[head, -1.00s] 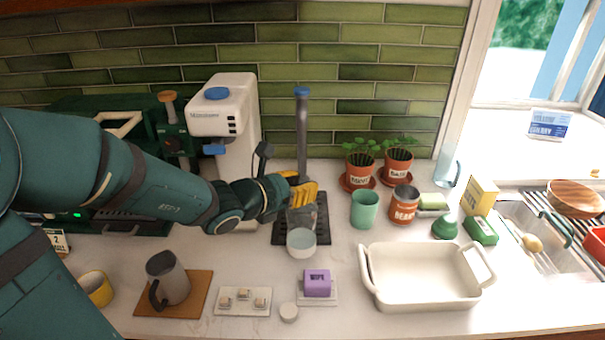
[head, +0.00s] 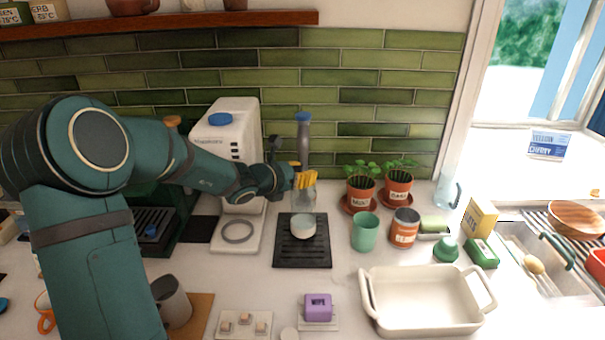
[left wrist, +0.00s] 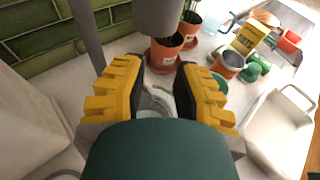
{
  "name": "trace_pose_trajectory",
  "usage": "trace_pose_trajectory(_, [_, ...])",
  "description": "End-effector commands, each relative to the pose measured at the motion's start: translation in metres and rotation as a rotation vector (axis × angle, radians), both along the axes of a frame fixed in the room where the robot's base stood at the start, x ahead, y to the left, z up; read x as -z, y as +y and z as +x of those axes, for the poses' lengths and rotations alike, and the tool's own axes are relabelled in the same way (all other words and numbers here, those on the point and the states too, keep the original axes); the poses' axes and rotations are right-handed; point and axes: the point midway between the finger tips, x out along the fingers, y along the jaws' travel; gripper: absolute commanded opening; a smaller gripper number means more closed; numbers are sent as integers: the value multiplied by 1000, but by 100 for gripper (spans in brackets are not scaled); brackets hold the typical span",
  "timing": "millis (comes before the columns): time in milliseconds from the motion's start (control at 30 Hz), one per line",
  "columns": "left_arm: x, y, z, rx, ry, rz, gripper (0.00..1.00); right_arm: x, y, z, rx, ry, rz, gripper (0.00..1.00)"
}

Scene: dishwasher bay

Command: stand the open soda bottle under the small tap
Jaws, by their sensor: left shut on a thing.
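My left gripper (head: 305,182), with yellow ribbed fingers, is shut on the upper part of a clear bottle (head: 303,203). The small tap (head: 303,152), a grey column with a blue top, stands just behind. In the left wrist view, clear glass (left wrist: 155,104) shows between the fingers, partly hidden by my own wrist. A grey cylinder, apparently part of the tap (left wrist: 158,15), is just beyond them. My right gripper is not in view.
A white machine (head: 222,150) stands left of the mat. A green cup (head: 365,233), an orange-brown can (head: 404,230) and potted herbs (head: 361,190) stand to the right. A white baking dish (head: 425,300) and a purple block (head: 318,306) are in front.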

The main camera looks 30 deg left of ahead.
Motion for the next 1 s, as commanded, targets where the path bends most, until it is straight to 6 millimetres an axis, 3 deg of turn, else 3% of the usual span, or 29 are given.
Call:
trace_pose_trajectory(200, [-1, 9, 14, -1, -1, 0, 0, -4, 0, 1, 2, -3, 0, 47])
trace_pose_trajectory(400, [13, 8, 14, 0, -1, 0, 0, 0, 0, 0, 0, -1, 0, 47])
trace_pose_trajectory(933, [18, 8, 14, 1, -1, 2, 0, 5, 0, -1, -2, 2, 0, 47])
trace_pose_trajectory(967, [19, 8, 13, 0, 1, 1, 40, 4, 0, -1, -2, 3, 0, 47])
trace_pose_trajectory(1000, [18, 8, 13, 0, 1, 1, 54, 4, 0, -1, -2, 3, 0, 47])
